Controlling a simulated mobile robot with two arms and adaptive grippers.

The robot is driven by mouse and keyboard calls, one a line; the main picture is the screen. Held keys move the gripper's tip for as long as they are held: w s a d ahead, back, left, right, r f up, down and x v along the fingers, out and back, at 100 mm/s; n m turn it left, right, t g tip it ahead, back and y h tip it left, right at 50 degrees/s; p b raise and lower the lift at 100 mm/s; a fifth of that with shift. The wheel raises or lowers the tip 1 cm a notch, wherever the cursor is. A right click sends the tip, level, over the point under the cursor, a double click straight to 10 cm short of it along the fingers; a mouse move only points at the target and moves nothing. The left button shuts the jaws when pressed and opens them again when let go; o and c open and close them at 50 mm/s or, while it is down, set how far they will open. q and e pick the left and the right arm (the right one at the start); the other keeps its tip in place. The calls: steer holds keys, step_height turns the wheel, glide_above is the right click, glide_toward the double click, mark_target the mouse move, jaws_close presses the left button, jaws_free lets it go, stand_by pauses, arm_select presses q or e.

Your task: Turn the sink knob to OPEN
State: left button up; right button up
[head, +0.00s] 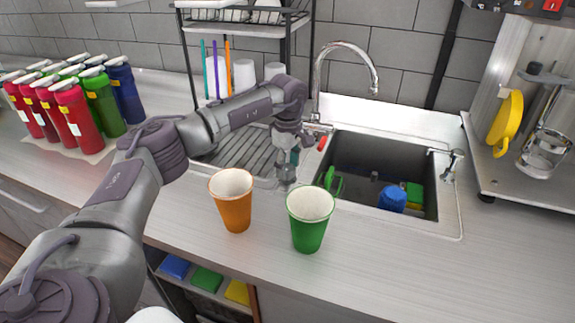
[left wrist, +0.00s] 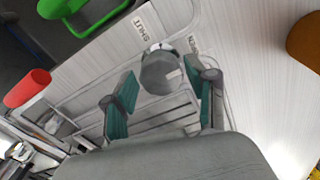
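The sink knob (left wrist: 160,72) is a grey metal cylinder. It shows in the left wrist view between a SHUT label (left wrist: 143,26) and an OPEN label (left wrist: 193,44). A pale mark shows on it, but which label it is set to I cannot tell. In the head view the knob (head: 286,176) is at the sink's left edge. My left gripper (left wrist: 158,82) is open, with its teal fingers on either side of the knob. A gap shows at the left finger; contact at the right finger is unclear. My right gripper is not in view.
The sink (head: 345,150) holds a blue item (head: 392,198) and green items. A curved faucet (head: 340,47) stands behind. An orange cup (head: 236,212) and a green cup (head: 308,232) stand close in front. Several coloured bottles (head: 100,98) stand at left. A red-tipped part (head: 322,143) is near the gripper.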

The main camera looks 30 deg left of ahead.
mark_target(288, 168)
arm_select(q)
steer(key=shift+o, duration=0.7)
steer(key=shift+r, duration=0.15)
step_height(288, 168, up, 12)
stand_by(0.4)
